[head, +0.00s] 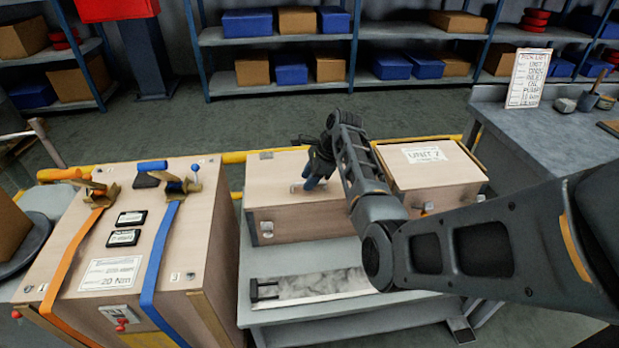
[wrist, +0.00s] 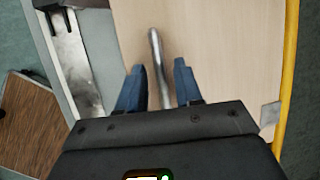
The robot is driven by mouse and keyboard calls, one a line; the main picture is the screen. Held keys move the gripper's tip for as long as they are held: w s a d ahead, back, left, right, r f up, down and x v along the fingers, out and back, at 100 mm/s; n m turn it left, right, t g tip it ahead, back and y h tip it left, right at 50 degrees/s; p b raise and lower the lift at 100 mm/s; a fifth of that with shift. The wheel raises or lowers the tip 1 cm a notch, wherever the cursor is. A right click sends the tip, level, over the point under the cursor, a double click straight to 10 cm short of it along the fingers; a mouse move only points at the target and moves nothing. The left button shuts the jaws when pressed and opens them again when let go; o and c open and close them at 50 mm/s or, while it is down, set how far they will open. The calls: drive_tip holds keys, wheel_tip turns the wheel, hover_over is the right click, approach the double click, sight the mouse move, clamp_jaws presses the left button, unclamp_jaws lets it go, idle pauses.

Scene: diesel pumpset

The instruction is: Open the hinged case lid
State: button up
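A pale wooden case (head: 275,210) stands on the grey bench in the middle of the head view. Its lid looks shut. A metal bar handle (wrist: 157,55) on the lid shows in the wrist view; in the head view it is mostly hidden by my gripper (head: 312,184). My gripper points down at the lid. Its two blue fingers (wrist: 158,75) are apart, one on each side of the handle, with gaps showing. Whether the fingertips touch the lid I cannot tell. A small metal fitting (head: 267,228) is on the case's front left corner.
A second wooden box (head: 430,170) with a "UNIT 2" label stands close on the right. A larger strapped case (head: 130,230) is on the left. A metal tray (head: 310,288) lies in front. A yellow rail (head: 240,157) runs behind.

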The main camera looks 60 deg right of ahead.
clamp_jaws()
idle(0.3)
